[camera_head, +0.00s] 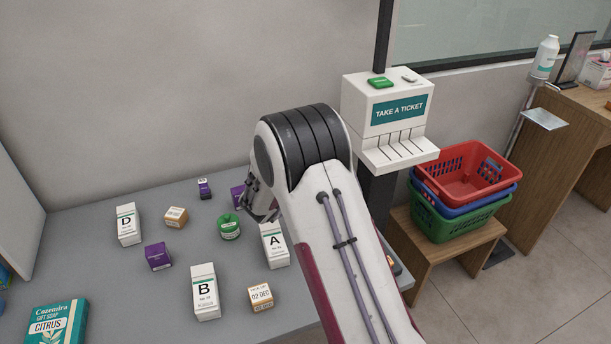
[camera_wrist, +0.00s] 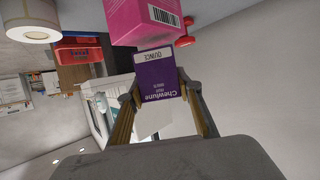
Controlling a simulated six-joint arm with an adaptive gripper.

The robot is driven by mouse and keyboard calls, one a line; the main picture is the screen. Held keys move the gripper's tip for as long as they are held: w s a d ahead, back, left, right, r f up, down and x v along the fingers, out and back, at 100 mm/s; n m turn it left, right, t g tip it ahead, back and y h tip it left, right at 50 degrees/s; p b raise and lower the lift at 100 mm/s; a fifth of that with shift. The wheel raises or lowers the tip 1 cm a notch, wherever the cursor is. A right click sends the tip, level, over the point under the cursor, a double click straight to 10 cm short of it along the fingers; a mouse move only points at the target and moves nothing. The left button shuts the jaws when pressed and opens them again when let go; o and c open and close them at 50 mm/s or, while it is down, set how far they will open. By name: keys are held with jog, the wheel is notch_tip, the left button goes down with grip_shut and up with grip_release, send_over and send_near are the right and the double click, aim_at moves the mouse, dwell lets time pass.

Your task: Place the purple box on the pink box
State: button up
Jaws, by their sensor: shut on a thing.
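My gripper (camera_wrist: 163,92) is shut on a purple box (camera_wrist: 162,78) with a white label band, its printing upside down in the wrist view. A larger pink box (camera_wrist: 150,20) with a barcode is at the top edge of that view, right by the held box's end; I cannot tell whether they touch. The pink box does not show in the head view. There, my gripper (camera_head: 262,204) is partly hidden by my arm, and a purple box (camera_head: 237,196) shows just left of it; I cannot tell whether it is the held one.
The grey counter holds another purple box (camera_head: 158,256), a small dark purple item (camera_head: 204,188), a green round container (camera_head: 229,227), white lettered cartons such as B (camera_head: 205,292), and orange-white boxes (camera_head: 260,297). A ticket dispenser (camera_head: 390,115) and stacked baskets (camera_head: 465,185) stand right.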

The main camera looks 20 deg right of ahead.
jog(key=shift+f, duration=0.6)
jog(key=shift+f, duration=0.15)
jog(key=o, duration=1)
jog(key=shift+s+a+r, duration=0.25)
jog(key=shift+r, duration=0.05)
jog(key=v, duration=1.1)
jog(key=shift+s+a, duration=0.1)
jog(key=shift+s, duration=0.05)
